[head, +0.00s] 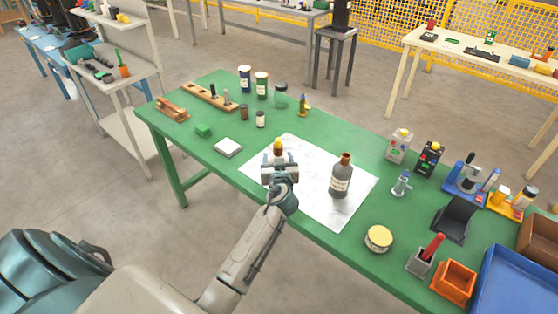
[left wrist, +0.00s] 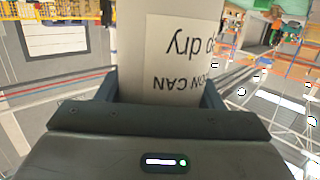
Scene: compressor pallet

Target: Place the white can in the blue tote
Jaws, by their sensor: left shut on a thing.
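The white can (head: 278,158) has an orange-yellow top and is over or on the white sheet near the front edge of the green table. My left gripper (head: 279,173) is shut on it and hides its lower part. In the left wrist view the can (left wrist: 180,50) is between the fingers, with a pale label and dark print upside down. I cannot tell whether its base touches the sheet. The blue tote (head: 515,285) is at the lower right corner, partly cut off by the frame. My right gripper is not in view.
A dark grey bottle (head: 340,180) stands on the white sheet (head: 310,203), right of my left gripper. Between it and the tote are a round yellow-topped tin (head: 379,238), a grey holder (head: 420,263) with a red item, and an orange bin (head: 453,285).

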